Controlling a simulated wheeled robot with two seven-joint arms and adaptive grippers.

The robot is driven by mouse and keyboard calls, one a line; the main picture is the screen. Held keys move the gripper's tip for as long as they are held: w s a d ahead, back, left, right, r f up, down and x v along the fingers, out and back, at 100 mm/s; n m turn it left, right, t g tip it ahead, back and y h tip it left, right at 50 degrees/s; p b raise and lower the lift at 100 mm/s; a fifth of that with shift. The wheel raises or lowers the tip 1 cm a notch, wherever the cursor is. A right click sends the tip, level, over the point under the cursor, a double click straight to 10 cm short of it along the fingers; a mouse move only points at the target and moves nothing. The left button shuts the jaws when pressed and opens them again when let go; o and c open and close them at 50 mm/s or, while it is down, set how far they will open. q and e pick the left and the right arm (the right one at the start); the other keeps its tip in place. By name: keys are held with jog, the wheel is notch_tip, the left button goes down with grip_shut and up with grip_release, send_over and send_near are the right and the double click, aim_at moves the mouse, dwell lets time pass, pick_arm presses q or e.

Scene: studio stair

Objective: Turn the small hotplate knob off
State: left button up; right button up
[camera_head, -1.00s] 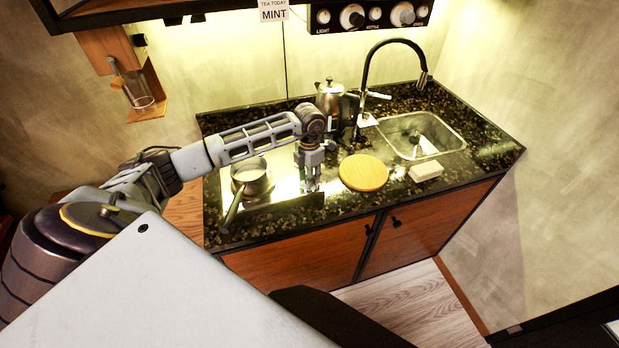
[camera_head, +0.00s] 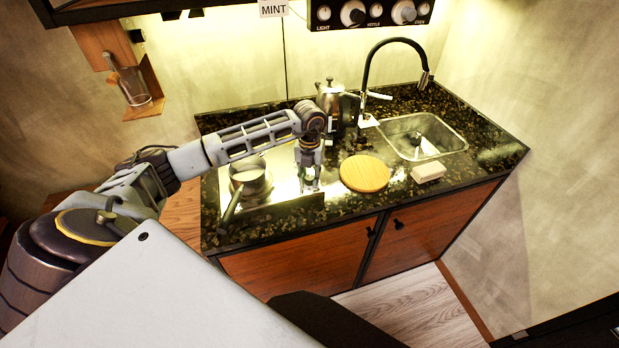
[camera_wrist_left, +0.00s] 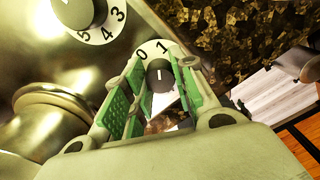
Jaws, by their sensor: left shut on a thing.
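The small hotplate knob (camera_wrist_left: 160,74) is black and sits on a white dial marked 0 and 1 in the left wrist view. My left gripper (camera_wrist_left: 158,92) has its green-padded fingers on either side of the knob and is shut on it. Which number the knob points to is hard to tell. In the head view my left gripper (camera_head: 308,188) points down at the right part of the shiny hotplate (camera_head: 284,190), and the knob is hidden there. A larger knob (camera_wrist_left: 78,10), with 3, 4 and 5 on its dial, shows at the upper left.
A pot (camera_head: 250,182) stands left of my gripper, its handle toward the front; its metal side (camera_wrist_left: 45,112) is close in the wrist view. A round wooden board (camera_head: 364,173) lies to the right. A kettle (camera_head: 330,97) stands behind. The sink (camera_head: 450,140) is farther right.

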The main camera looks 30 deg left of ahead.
aim_at(309, 177)
pick_arm(q)
jog(key=n, duration=0.4)
jog(key=shift+n+b, duration=0.3)
jog(key=shift+b, duration=0.05)
jog(key=shift+n, duration=1.6)
jog(key=shift+r, duration=0.1)
jog(key=o, duration=1)
jog(key=shift+o, duration=0.2)
notch_tip(309, 177, up, 12)
